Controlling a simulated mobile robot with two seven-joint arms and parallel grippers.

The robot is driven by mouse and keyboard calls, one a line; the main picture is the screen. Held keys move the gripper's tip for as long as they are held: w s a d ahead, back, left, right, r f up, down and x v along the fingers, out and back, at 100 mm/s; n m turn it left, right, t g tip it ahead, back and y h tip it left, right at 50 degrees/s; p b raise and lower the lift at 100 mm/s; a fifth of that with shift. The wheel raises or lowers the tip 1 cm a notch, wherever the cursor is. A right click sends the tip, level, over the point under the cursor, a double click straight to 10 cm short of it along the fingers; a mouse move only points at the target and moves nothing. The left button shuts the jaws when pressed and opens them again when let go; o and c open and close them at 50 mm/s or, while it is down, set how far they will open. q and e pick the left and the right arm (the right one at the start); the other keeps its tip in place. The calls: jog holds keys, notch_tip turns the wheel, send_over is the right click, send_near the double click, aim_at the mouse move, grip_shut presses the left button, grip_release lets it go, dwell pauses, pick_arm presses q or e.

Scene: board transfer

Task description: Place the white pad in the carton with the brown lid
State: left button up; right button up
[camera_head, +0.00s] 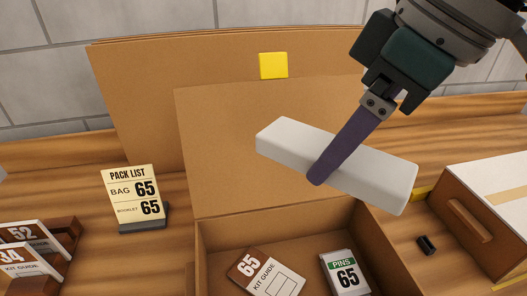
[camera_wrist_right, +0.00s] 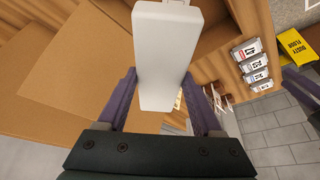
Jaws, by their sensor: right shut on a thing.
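The white pad (camera_head: 290,135) is a long pale block in the head view, tilted in the air above the open carton. My right gripper (camera_head: 318,178) is shut on the white pad near its middle; one purple finger crosses its near face. The pad also shows between both fingers in the right wrist view (camera_wrist_right: 165,60). The carton (camera_head: 372,222) is open, its brown lid (camera_head: 225,140) raised at the back. A booklet (camera_head: 262,275) and a green-and-white PINS packet (camera_head: 345,272), both marked 65, lie inside. A purple and dark shape at the wrist view's right edge may be my left gripper (camera_wrist_right: 300,85).
A pack list card (camera_head: 135,195) stands left of the carton. Kit guides (camera_head: 30,262) sit in brown holders at far left. A white-topped box (camera_head: 475,215) with a brown handle stands right. A small black object (camera_head: 426,245) lies between. A larger brown panel (camera_head: 140,100) stands behind.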

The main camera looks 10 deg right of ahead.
aim_at(348, 184)
jog(key=shift+n, duration=0.3)
jog(key=f, duration=0.1)
jog(key=s+f, duration=0.1)
jog(key=d+f, duration=0.1)
jog(key=f, duration=0.1)
jog(key=shift+s+f, duration=0.1)
jog(key=shift+s, duration=0.05)
jog(key=shift+f+b, duration=1.9)
jog(key=shift+f, duration=7.8)
jog(key=shift+f, duration=0.1)
jog(key=shift+f+b, duration=0.3)
jog(key=shift+f, duration=0.05)
jog(key=o, duration=1.3)
